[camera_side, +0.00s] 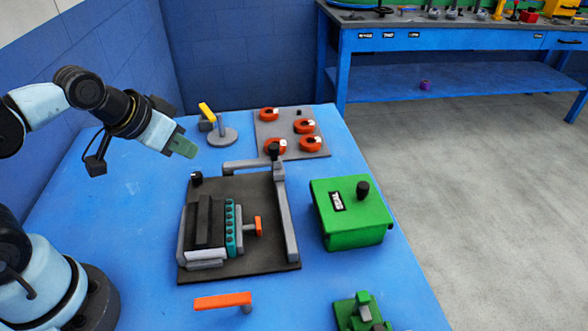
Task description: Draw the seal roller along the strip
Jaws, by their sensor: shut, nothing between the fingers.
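My gripper (183,147) has green fingertips that are shut and empty, held above the blue table to the upper left of the panel fixture. The dark fixture plate (225,273) carries a sandwich block (205,222) with dark, grey and white parts and a teal strip (234,228) with several round marks. An orange-ended handle (257,227) stands at the strip's right side. I cannot tell for sure which tool is the seal roller. An orange-handled tool (223,301) lies at the front, and a yellow-handled tool (207,112) is at a round grey stand (222,138) behind.
A grey rail and arm (286,220) edge the fixture on the right. A green box (350,213) with a black knob stands further right. A plate (312,147) with several orange clamps is behind. A green device (361,312) sits in front.

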